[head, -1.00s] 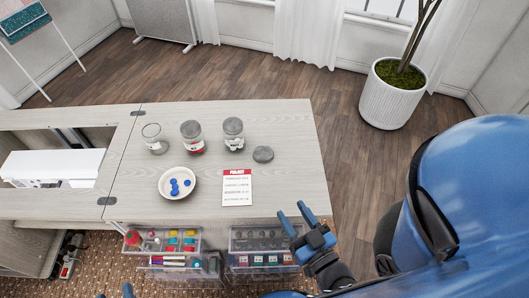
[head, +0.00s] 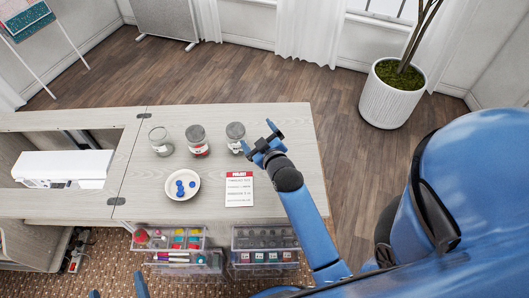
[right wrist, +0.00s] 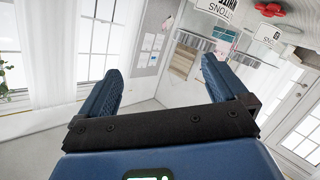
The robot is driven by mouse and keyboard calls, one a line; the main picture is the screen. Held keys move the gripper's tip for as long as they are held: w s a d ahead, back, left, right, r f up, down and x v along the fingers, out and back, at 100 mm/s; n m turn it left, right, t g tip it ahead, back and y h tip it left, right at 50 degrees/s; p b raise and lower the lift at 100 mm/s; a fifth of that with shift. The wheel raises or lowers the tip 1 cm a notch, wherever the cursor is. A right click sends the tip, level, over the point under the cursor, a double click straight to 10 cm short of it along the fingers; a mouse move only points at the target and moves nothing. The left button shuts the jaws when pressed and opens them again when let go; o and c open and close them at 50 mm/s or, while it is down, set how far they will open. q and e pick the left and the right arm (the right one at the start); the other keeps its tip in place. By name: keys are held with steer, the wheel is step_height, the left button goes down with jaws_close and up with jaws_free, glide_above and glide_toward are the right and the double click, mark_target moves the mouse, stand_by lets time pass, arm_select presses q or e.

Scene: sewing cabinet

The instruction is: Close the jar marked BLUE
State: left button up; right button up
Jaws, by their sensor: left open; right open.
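Three glass jars stand in a row on the cabinet top: an open-looking clear one (head: 161,144), a lidded one with red contents or label (head: 197,142), and a lidded one (head: 235,135). No jar marking is readable, so I cannot tell which is marked BLUE. My right gripper (head: 258,136) is open and empty, beside the rightmost jar. It hides the place where a loose grey lid lay earlier. Its spread fingers also show in the right wrist view (right wrist: 163,88), with nothing between them. My left gripper (head: 117,289) is open at the bottom edge, mostly cut off.
A white bowl (head: 193,193) with several blue pieces and a red-headed card (head: 239,189) lie in front of the jars. Clear drawers (head: 264,238) hang below the front edge. A white sewing machine (head: 62,168) sits in the left opening.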

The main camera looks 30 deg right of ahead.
steer(key=w+d+r+n+g+p, duration=0.1)
steer(key=w+d+r+n+g, duration=0.1)
steer(key=w+r+n+g, duration=0.3)
steer(key=w+d+r+n+g+p, duration=0.1)
steer(key=w+n+p, duration=0.1)
steer(key=w, duration=0.6)
steer(key=s+f+n+g+y, duration=0.1)
steer(key=s+f+n+g, duration=0.6)
steer(key=s+n+g, duration=0.2)
steer(key=shift+s+a+n, duration=0.35)
steer(key=shift+s+n, duration=0.25)
steer(key=shift+s, duration=0.7)
steer(key=shift+f, duration=2.85)
